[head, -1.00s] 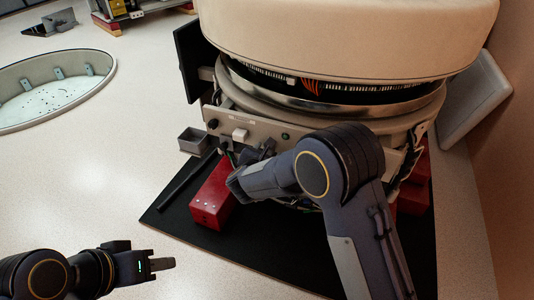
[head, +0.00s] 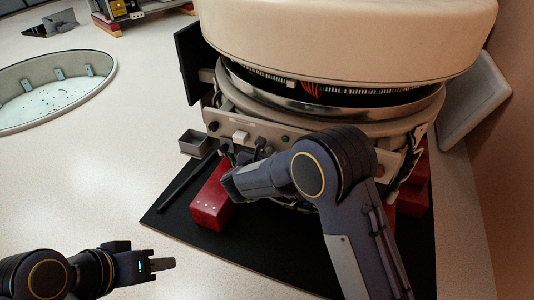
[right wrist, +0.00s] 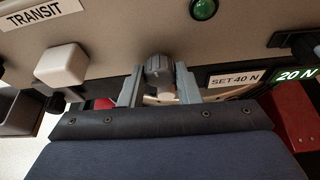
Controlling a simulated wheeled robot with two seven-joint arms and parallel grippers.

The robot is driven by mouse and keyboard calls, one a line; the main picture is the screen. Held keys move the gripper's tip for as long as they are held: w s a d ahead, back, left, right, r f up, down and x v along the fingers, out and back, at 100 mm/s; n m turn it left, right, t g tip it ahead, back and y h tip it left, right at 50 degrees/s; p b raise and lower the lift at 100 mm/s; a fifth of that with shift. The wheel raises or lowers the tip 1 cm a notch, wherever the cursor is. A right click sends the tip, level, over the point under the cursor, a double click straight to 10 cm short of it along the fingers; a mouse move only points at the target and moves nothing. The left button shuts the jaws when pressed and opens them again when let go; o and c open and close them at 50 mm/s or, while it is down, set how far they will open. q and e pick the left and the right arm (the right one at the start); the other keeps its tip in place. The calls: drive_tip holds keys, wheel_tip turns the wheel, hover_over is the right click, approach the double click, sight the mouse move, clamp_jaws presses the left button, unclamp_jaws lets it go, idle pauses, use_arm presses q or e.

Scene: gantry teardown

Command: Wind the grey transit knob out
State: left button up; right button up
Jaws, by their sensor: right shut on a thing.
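A grey knob (right wrist: 158,70) sits on the front panel of the large round machine (head: 330,130), left of a "SET 40 N" label. My right gripper (right wrist: 158,80) has one finger on each side of this knob and is shut on it. It also shows at the panel in the head view (head: 260,148), where the knob is hidden. A "TRANSIT" label (right wrist: 47,14) is on the panel to the left, above a white block-shaped knob (right wrist: 62,65). My left gripper (head: 160,264) is low at the left over bare floor, apart from everything; its jaw opening is unclear.
A green lamp (right wrist: 204,8) is above right of the grey knob, and a "20 N" label (right wrist: 297,74) is at the right. Red blocks (head: 210,200) stand on the black mat (head: 260,245).

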drive_tip(key=shift+a+n+g+h+p, duration=0.15)
drive_tip(key=shift+n+g+h+p, duration=0.15)
drive_tip(key=shift+n+h+p, duration=0.65)
drive_tip(key=n+h, duration=0.1)
drive_tip(key=n, duration=0.2)
drive_tip(key=shift+w+a+h, duration=0.1)
drive_tip(key=shift+h, duration=0.15)
drive_tip(key=n, duration=0.1)
drive_tip(key=n+h, duration=0.1)
drive_tip(key=shift+a+f+n+h, duration=0.1)
drive_tip(key=shift+f+n+h, duration=0.1)
drive_tip(key=shift+n+h, duration=0.15)
drive_tip(key=n+t+b, duration=0.1)
drive_tip(key=n+t, duration=0.1)
drive_tip(key=n, duration=0.6)
drive_tip(key=n+t+b, duration=0.2)
drive_tip(key=n+t, duration=0.1)
drive_tip(key=n, duration=0.5)
drive_tip(key=f+n+t+b, duration=0.1)
drive_tip(key=n+t+b, duration=0.1)
drive_tip(key=n, duration=0.6)
drive_tip(key=shift+d+f+h, duration=0.1)
drive_tip(key=shift+d+h, duration=0.1)
drive_tip(key=shift+h, duration=0.15)
drive_tip(key=shift+n+t, duration=0.4)
drive_tip(key=o, duration=1)
